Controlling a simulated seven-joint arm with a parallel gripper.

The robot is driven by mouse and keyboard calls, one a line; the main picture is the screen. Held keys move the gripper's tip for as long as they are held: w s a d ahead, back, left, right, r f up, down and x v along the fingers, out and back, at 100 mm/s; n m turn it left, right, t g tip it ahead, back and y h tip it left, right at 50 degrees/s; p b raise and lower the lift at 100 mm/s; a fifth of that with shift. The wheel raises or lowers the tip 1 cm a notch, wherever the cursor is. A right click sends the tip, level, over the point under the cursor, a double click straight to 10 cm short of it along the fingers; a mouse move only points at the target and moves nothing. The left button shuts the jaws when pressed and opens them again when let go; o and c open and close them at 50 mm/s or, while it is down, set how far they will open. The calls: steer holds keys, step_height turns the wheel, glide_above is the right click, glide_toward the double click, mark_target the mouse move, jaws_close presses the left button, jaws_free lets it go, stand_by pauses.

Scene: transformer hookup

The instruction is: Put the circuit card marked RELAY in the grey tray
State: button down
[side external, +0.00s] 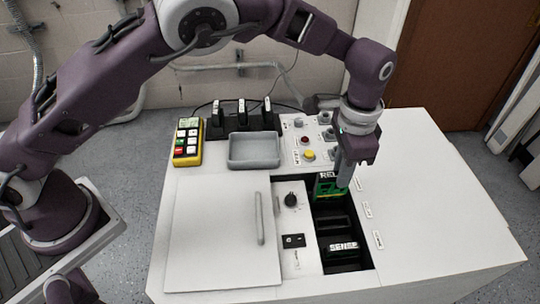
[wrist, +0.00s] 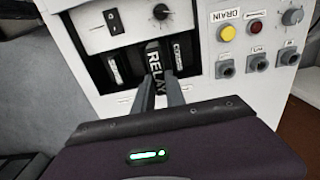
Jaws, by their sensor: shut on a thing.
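The grey tray (side external: 254,164) lies on the console top, left of the bay and further back, and looks empty.
The SENSE card (side external: 343,249) sits at the bay's near end. Another labelled card (wrist: 179,50) stands close beside RELAY in the wrist view.

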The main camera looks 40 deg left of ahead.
steer(key=w+a+r, duration=0.1)
steer(key=a+r, duration=0.1)
steer(key=a, duration=0.5)
steer(key=w+a+r, duration=0.1)
steer(key=a+r, duration=0.2)
steer(key=a, duration=0.3)
glide_above(260, 153)
steer(key=shift+m, duration=0.3)
step_height(260, 153, down, 7)
steer(key=shift+s+r, duration=0.1)
steer(key=shift+f, duration=0.4)
steer(key=shift+f, duration=0.15)
steer(key=c, duration=1.4)
jaws_free()
step_height(260, 153, up, 12)
steer(key=shift+r, duration=0.25)
